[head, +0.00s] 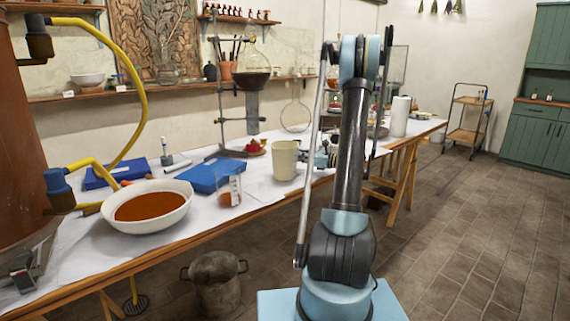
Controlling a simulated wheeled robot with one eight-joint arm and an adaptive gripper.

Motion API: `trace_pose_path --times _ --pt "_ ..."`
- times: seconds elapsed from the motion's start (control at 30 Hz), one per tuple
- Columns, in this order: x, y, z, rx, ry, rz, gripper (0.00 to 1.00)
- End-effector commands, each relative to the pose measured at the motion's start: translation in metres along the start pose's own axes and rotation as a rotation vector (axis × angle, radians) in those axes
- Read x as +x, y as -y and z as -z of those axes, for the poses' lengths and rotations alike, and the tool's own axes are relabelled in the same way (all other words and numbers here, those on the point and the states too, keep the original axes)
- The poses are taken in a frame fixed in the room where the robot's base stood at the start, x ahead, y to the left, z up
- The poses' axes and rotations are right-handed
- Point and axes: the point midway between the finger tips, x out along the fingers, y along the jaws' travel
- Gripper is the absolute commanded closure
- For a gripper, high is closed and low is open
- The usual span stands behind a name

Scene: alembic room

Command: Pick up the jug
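A cream jug (285,160) stands upright on the white-covered table, just left of my arm in the head view. It has a wide open top; I cannot make out its handle. My arm rises in front of the table and bends over at the top. A small light blue and grey mechanism (322,157) shows beside the jug, partly behind my arm; it may be part of my wrist or gripper. The fingers cannot be made out, and nothing shows the jug being held.
Left of the jug are a beaker (230,190), blue case (211,175) and white bowl (147,222) of reddish-brown contents. A stand with a flask (252,72) rises behind. A metal pot (215,283) stands on the floor. Open floor lies to the right.

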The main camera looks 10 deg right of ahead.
Motion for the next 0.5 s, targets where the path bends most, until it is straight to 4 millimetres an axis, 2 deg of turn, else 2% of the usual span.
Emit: trace_pose_path --times 0.5 --pt "-0.0001 -0.0002 -0.0054 0.001 0.001 0.000 1.00"
